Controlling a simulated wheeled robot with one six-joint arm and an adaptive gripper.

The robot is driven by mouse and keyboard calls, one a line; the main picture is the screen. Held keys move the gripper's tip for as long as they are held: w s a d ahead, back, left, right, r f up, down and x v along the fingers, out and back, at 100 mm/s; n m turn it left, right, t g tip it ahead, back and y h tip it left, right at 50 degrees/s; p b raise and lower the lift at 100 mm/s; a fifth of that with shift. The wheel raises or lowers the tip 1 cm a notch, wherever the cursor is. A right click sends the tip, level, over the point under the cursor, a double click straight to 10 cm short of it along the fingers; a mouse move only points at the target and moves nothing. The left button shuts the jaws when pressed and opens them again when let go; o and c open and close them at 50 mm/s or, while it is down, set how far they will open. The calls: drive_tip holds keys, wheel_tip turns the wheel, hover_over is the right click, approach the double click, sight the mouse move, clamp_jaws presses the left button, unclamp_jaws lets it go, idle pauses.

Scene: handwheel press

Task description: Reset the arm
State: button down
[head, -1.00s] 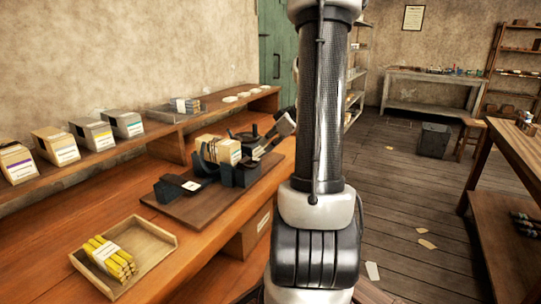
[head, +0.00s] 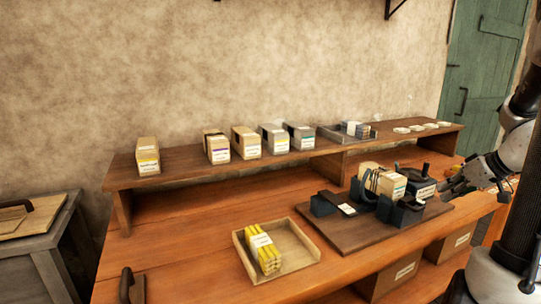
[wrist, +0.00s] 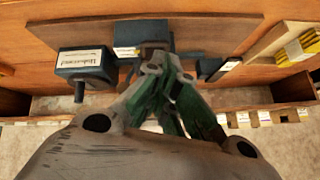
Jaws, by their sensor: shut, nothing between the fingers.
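My gripper (head: 450,188) is at the right of the head view, shut and empty, just right of the press. In the wrist view my gripper (wrist: 156,62) shows its closed fingers over the press board. The press (head: 385,200) is a dark clamp-like device on a brown board (head: 350,238), with pale labelled boxes (head: 378,179) standing in it. A dark labelled block (head: 421,185) stands at its right end. That block also shows in the wrist view (wrist: 88,64), apart from my fingers. Whether a fingertip touches the press is unclear.
A wooden tray (head: 308,250) with yellow bundled sticks (head: 264,252) lies left of the board. A raised shelf (head: 190,177) along the wall bears several cartons, a small tray (head: 345,135) and white discs (head: 402,130).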

drive_tip(key=s+a+r+m+g+h, duration=0.1)
drive_tip(key=s+a+m+g, duration=0.2)
drive_tip(key=s, duration=0.4)
drive_tip(key=s+a+r+m+g, duration=0.1)
drive_tip(key=s+a+m+g, duration=0.15)
drive_tip(key=s+a, duration=0.35)
drive_tip(key=s+a+r+n+t+h, duration=0.2)
drive_tip(key=s+a+r+n, duration=0.3)
drive_tip(key=a+r, duration=0.2)
drive_tip(key=shift+s+a+r+t, duration=0.25)
drive_tip(key=shift+s+a+t, duration=0.15)
drive_tip(key=shift+a, duration=0.5)
